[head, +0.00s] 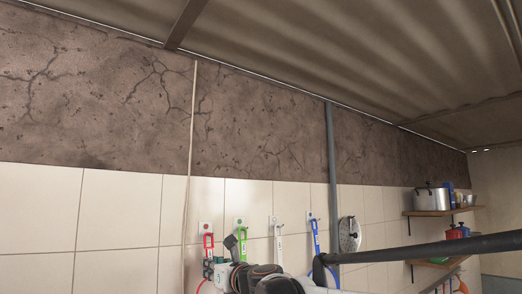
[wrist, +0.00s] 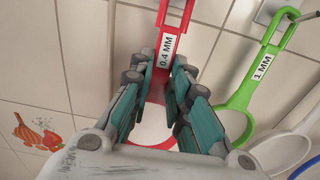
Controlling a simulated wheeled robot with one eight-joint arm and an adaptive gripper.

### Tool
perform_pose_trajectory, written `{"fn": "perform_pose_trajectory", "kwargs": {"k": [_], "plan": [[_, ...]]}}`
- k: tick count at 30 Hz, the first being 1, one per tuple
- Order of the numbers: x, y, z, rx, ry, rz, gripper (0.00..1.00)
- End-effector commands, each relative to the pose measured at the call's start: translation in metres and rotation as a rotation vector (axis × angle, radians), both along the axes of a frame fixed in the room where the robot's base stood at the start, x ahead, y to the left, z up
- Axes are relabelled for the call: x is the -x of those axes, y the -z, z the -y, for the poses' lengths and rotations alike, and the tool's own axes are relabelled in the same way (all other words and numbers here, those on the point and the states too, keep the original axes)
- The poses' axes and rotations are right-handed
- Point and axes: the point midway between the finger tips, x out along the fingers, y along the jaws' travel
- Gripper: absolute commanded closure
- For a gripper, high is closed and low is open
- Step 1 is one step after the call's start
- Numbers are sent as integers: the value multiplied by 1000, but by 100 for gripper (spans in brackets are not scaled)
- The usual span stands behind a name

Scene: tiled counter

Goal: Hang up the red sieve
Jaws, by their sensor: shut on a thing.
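The red sieve (wrist: 174,28) has a long handle with a "0.4 MM" label. In the wrist view its handle runs up out of the frame, and its red rim and white mesh show partly behind my fingers. My gripper (wrist: 167,92) is shut on the red sieve, with its teal-padded fingers on either side of the lower handle. In the head view, the red handle (head: 208,241) stands upright against the tiled wall, just below a small wall hook plate (head: 206,227). My gripper (head: 217,268) is beneath it, partly hidden by my arm. Whether the handle loop is on the hook cannot be told.
Right of it hang a green sieve (head: 241,232) labelled "1 MM", a white one (head: 278,242) and a blue one (head: 315,236), close together. A grey vertical pipe (head: 332,170) and wall shelves (head: 440,211) with pots are further right.

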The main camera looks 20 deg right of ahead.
Motion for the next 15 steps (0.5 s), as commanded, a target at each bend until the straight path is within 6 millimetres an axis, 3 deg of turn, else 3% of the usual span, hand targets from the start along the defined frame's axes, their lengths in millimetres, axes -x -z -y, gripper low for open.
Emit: {"fn": "perform_pose_trajectory", "kwargs": {"k": [10,11,12,13,15], "plan": [[3,2,-1,2,-1,-1,100],[3,2,-1,2,-1,-1,76],[3,2,-1,1,-1,-1,67],[3,2,0,1,-1,-1,60],[3,2,0,1,-1,-1,60]]}}
